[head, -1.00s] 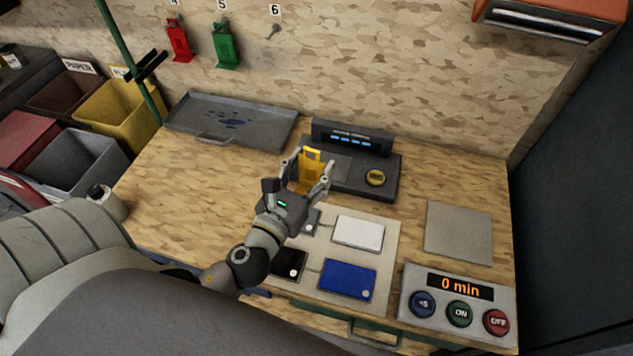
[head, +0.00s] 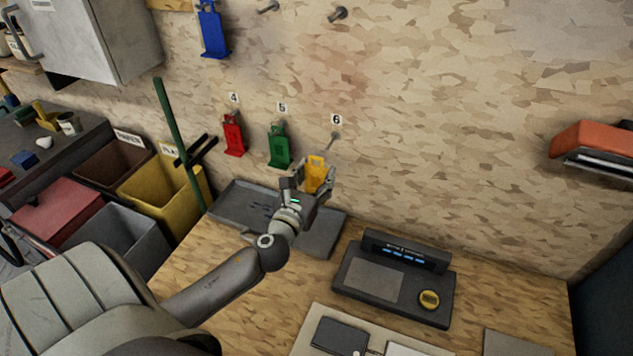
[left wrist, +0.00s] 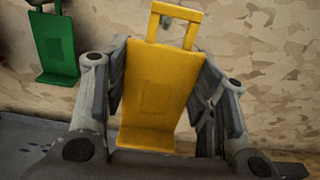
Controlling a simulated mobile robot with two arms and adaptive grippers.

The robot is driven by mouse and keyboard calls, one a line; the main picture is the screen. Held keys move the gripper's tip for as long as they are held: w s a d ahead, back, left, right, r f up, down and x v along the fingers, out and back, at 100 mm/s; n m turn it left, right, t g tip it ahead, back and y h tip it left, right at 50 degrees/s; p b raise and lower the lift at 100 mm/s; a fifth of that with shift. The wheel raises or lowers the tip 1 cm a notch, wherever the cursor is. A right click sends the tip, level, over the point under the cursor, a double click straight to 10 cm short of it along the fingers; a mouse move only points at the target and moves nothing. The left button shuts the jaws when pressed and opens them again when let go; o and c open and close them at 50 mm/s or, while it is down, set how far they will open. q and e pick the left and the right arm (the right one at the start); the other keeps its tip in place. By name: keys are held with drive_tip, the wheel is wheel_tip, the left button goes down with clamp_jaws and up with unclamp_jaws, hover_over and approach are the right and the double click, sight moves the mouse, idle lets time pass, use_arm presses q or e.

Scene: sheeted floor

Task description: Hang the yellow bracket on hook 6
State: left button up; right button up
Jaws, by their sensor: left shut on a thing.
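My left gripper (head: 314,182) is shut on the yellow bracket (head: 316,174) and holds it upright, just below hook 6 (head: 334,140) in the head view. The left wrist view shows the yellow bracket (left wrist: 160,85) between the two fingers, its open loop at the top. The label 6 (head: 336,119) is on the wall above the hook. My right gripper is in neither view.
A green bracket (head: 279,147) hangs at label 5 and a red bracket (head: 233,136) at label 4, left of hook 6. A grey tray (head: 328,238) lies on the bench below. A dark console (head: 395,280) stands to the right. A green pole (head: 178,135) rises at left.

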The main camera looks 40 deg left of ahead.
use_arm(q)
drive_tip(key=shift+w, duration=0.5)
drive_tip(key=shift+w+a+f, duration=0.1)
drive_tip(key=shift+w+a, duration=0.1)
drive_tip(key=shift+w, duration=0.35)
drive_tip(key=shift+f+b+x, duration=0.1)
drive_tip(key=shift+b+x, duration=0.4)
drive_tip(key=shift+x, duration=1)
drive_tip(key=shift+f+b+x, duration=0.15)
drive_tip(key=shift+b+x, duration=0.3)
drive_tip(key=shift+x, duration=1.05)
drive_tip(key=shift+w+a+f+b, duration=0.15)
drive_tip(key=shift+w+f+b, duration=0.2)
drive_tip(key=shift+w, duration=0.3)
drive_tip(key=shift+f, duration=0.1)
